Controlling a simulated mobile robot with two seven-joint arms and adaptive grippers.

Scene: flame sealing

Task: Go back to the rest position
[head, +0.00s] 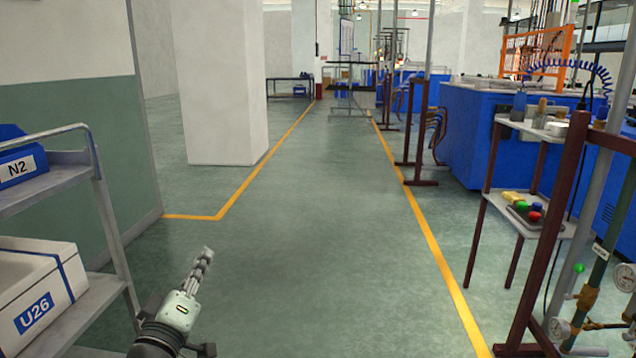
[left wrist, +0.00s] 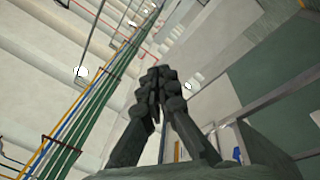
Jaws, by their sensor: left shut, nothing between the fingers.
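My left gripper (head: 205,257) shows at the lower left of the head view, raised above the green floor with its fingers pointing up and away. It is shut and holds nothing. In the left wrist view its two dark fingers (left wrist: 160,80) meet at the tips, against the ceiling. My right gripper is not in either view.
A grey shelf rack (head: 105,215) with a blue N2 bin (head: 18,168) and a white U26 box (head: 40,285) stands close on the left. A side table (head: 520,225), pipes and gauges (head: 558,328) stand on the right. The aisle floor (head: 320,230) between is clear. A white pillar (head: 222,80) stands ahead.

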